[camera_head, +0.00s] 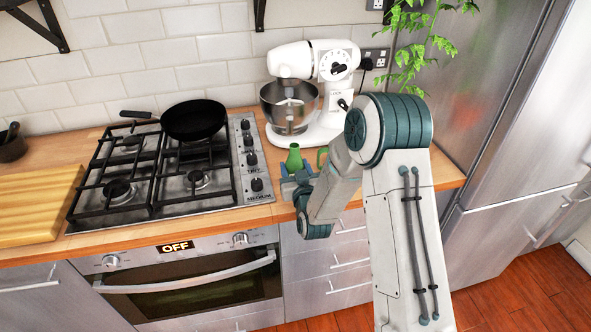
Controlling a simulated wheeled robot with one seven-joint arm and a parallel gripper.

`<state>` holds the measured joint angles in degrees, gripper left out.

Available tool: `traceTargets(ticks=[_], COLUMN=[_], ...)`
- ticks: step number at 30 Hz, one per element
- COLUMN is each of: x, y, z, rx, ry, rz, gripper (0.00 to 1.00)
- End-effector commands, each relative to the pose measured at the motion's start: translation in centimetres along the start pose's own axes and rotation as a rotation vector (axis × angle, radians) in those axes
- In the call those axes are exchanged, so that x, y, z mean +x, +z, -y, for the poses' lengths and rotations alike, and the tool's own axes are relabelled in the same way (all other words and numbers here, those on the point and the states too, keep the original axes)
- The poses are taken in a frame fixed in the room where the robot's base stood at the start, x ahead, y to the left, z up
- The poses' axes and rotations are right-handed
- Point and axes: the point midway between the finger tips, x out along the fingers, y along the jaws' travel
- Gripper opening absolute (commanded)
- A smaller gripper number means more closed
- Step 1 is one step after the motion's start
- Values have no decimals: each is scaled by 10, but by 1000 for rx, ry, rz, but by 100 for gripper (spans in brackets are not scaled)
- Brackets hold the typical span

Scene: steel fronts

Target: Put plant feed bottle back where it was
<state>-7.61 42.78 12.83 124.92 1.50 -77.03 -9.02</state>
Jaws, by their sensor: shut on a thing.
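The plant feed bottle, a small green bottle with a narrow neck (293,158), is upright on the counter's right part, just right of the hob and in front of the stand mixer. My gripper (293,178) is shut on it, coming from the front. The bottle's lower part is hidden by the gripper, so I cannot tell whether its base touches the counter.
A white stand mixer (324,80) with a steel bowl stands behind the bottle. A gas hob (170,172) with a black pan (194,120) is on the left. A leafy plant (410,45) is behind my arm, beside the steel fridge (500,100). A wooden board (38,205) lies far left.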

Motion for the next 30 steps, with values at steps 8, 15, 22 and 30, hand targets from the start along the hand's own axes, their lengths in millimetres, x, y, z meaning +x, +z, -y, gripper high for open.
traceTargets(ticks=[8,15,22,30], x=[0,0,0,0], y=[11,13,14,14], z=[0,0,0,0], rx=[0,0,0,0], ry=[0,0,0,0], rz=[-2,-2,-1,-1], gripper=[19,19,72,72])
